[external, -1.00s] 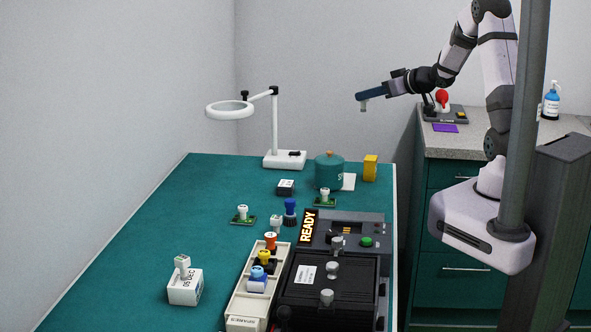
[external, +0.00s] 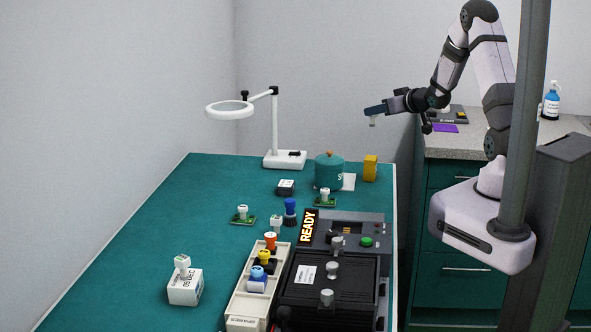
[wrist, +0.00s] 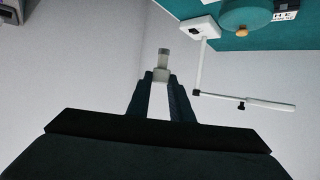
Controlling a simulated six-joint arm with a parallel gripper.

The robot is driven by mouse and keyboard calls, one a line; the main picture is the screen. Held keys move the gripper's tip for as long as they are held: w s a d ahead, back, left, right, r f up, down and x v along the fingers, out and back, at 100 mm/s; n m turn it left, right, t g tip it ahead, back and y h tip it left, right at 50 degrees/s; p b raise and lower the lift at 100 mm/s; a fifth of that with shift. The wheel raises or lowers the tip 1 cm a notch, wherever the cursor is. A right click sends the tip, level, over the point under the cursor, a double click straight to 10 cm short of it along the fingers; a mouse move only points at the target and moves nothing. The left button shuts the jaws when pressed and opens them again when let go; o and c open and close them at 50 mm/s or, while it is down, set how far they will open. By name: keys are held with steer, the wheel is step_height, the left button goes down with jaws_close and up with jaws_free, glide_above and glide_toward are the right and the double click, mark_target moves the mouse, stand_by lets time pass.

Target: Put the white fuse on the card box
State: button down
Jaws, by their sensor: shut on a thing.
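My gripper (external: 373,113) is shut on a small pale grey-white fuse (external: 373,122), held high in the air beyond the table's back right. In the wrist view the fuse (wrist: 162,72) sits between the fingertips, its greyer end pointing away. A white box (external: 185,289) marked "05 DEC" stands at the table's front left, with a white-topped fuse (external: 182,262) upright on it; I cannot tell for sure that this is the card box. My gripper is far from it.
A magnifier lamp (external: 285,160), teal pot (external: 329,172) and yellow block (external: 370,168) stand at the table's back. A spares tray (external: 243,309) and black test unit (external: 330,279) fill the front right. Small green boards (external: 243,220) bear white fuses. The table's left middle is clear.

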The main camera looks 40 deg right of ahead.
steer(key=shift+f+p, duration=1.05)
steer(key=shift+f, duration=3.85)
steer(key=shift+f, duration=0.15)
steer(key=c, duration=1.6)
jaws_free()
steer(key=shift+r, duration=0.25)
steer(key=shift+s, duration=0.25)
steer(key=b+v, duration=0.3)
steer(key=v, duration=0.8)
steer(key=shift+s+r+b, duration=0.15)
steer(key=shift+s+b, duration=0.05)
steer(key=shift+b, duration=0.2)
